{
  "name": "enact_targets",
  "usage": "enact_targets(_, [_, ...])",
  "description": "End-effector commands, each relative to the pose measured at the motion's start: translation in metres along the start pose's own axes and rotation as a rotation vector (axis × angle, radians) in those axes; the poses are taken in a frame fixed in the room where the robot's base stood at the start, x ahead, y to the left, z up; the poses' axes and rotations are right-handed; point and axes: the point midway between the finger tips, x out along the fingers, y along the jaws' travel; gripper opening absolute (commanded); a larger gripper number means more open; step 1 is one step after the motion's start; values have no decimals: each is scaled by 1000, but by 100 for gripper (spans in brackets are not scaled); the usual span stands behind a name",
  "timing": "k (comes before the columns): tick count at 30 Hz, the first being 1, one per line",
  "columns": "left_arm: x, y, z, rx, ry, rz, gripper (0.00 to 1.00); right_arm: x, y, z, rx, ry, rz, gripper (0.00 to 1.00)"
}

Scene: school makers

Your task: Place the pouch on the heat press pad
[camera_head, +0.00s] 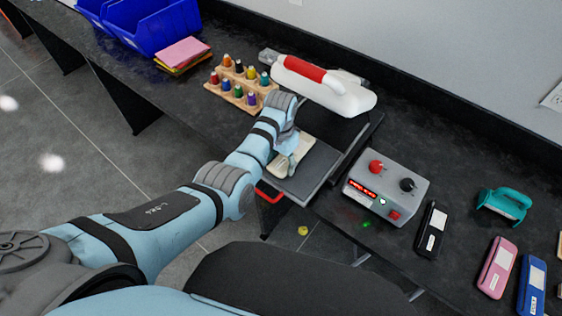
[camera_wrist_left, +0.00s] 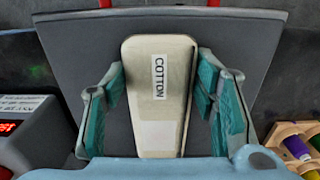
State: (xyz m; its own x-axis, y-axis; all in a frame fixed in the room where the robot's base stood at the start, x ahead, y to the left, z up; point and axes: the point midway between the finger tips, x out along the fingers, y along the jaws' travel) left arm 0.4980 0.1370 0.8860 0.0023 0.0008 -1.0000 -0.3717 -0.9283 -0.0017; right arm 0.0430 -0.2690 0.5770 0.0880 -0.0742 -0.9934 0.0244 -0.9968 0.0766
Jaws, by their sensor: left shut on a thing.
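The pouch (camera_wrist_left: 158,112) is cream-coloured, with a COTTON label and a pale patch, and lies between the teal fingers of my left gripper (camera_wrist_left: 162,76). The fingers are shut on its two sides. In the head view a part of the pouch (camera_head: 303,146) shows beyond my left gripper (camera_head: 284,163), over the dark grey heat press pad (camera_head: 317,167). The pad also fills much of the left wrist view (camera_wrist_left: 248,60) behind the pouch. I cannot tell whether the pouch touches the pad. My right gripper is not in view.
The white heat press top (camera_head: 345,99) with a red grip stands behind the pad. A grey control box (camera_head: 384,190) is to its right, and a wooden rack (camera_head: 238,97) of coloured spools to its left. Several coloured pouches and a teal tool (camera_head: 503,204) lie further right.

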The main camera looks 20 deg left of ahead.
Motion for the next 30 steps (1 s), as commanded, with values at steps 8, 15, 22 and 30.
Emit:
enact_targets(8, [-2, 0, 0, 0, 0, 0, 73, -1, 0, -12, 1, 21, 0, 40])
enact_targets(15, [-3, 0, 0, 1, 0, 0, 73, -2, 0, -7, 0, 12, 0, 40])
enact_targets(22, [-40, 0, -1, 1, 4, -1, 73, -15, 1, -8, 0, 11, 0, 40])
enact_targets(30, [-108, 0, -1, 1, 3, -1, 73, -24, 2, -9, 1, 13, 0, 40])
